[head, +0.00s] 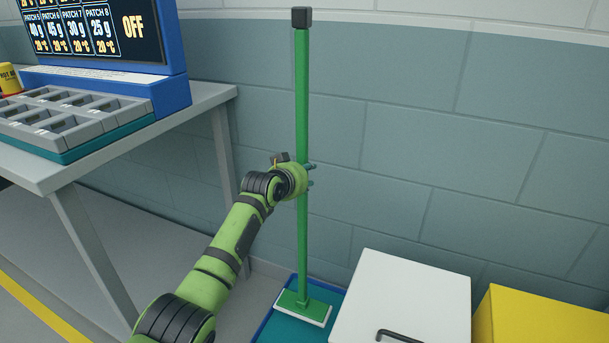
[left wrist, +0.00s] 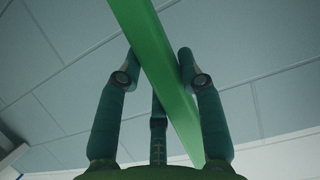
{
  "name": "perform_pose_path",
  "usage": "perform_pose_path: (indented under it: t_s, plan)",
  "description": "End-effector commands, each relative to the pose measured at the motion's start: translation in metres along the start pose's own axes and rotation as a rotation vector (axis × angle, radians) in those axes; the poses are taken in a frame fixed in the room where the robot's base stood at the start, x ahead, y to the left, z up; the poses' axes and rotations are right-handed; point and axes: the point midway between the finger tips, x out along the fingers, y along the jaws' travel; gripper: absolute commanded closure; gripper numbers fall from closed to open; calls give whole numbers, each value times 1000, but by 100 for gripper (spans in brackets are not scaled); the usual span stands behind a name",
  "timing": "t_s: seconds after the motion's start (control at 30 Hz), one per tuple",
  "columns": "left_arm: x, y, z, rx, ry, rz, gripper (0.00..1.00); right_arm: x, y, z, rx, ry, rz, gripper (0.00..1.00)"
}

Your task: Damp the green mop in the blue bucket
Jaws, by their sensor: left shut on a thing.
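The green mop (head: 302,100) stands upright near the wall in the head view. It has a black cap at the top of its handle and a flat green head with a pale pad at the bottom. My left gripper (head: 308,175) is shut on the handle, around its middle. In the left wrist view the fingers (left wrist: 158,75) close about the green handle (left wrist: 155,60), which crosses at a slant. My right gripper is not in view.
The mop head is over a teal surface with a blue edge (head: 264,324). A white box (head: 410,295) with a dark handle and a yellow box (head: 545,318) stand to its right. A grey table (head: 45,172) with a tray rack and blue display is at left.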

Motion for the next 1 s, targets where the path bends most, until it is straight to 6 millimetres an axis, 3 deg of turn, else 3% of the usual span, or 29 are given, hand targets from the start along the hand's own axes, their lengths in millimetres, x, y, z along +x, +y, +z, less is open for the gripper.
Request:
perform_pose_path:
  t_s: [1.0]
  plan:
    - [9,1,18,1,14,1,100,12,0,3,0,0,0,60]
